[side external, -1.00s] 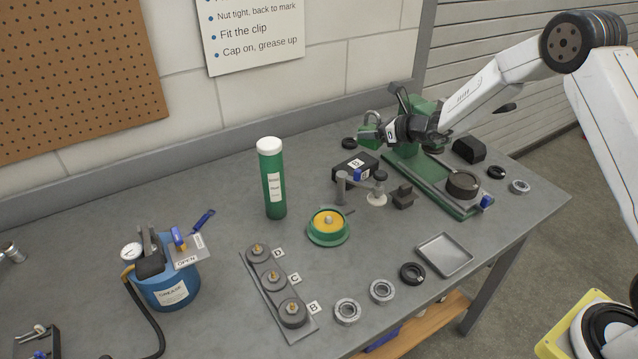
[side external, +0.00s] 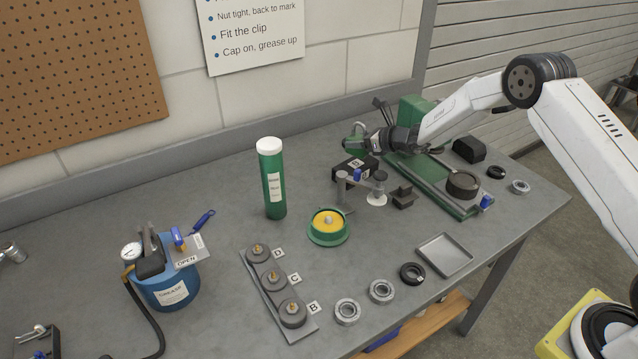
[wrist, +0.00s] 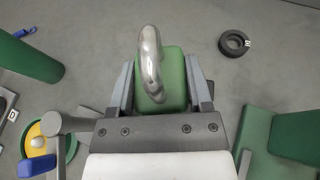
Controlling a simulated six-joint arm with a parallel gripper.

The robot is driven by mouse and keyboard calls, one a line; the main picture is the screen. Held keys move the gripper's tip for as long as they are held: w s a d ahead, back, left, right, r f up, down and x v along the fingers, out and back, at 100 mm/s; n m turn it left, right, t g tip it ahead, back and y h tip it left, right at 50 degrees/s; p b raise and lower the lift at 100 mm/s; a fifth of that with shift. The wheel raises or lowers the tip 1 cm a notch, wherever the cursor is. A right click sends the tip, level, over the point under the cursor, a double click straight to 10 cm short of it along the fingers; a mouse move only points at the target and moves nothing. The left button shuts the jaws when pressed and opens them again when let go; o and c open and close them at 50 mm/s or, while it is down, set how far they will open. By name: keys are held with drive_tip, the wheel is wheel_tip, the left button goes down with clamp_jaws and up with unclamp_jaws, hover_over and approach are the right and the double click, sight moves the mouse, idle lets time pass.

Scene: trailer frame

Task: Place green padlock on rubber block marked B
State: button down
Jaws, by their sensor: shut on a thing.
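The green padlock (side external: 357,146) with a silver shackle is held between the fingers of my gripper (side external: 366,142), above the bench. In the wrist view the padlock (wrist: 173,88) sits between both fingers of my gripper (wrist: 161,84), its shackle arching toward the camera. The block is not clearly seen in the wrist view.
A green grease tube (side external: 272,180) stands to the left. A green machine base (side external: 440,187) lies to the right. A black ring (wrist: 234,43) lies beyond the padlock.

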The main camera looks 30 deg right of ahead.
sight(362, 150)
drive_tip(key=shift+w+f, duration=0.2)
drive_tip(key=shift+f, duration=1.45)
drive_tip(key=shift+f, duration=0.15)
unclamp_jaws()
drive_tip(key=shift+s, duration=0.1)
drive_tip(key=shift+v, duration=0.8)
drive_tip(key=v, duration=1)
drive_tip(key=shift+d+r, duration=0.15)
drive_tip(key=shift+r, duration=0.05)
drive_tip(key=shift+s, duration=0.1)
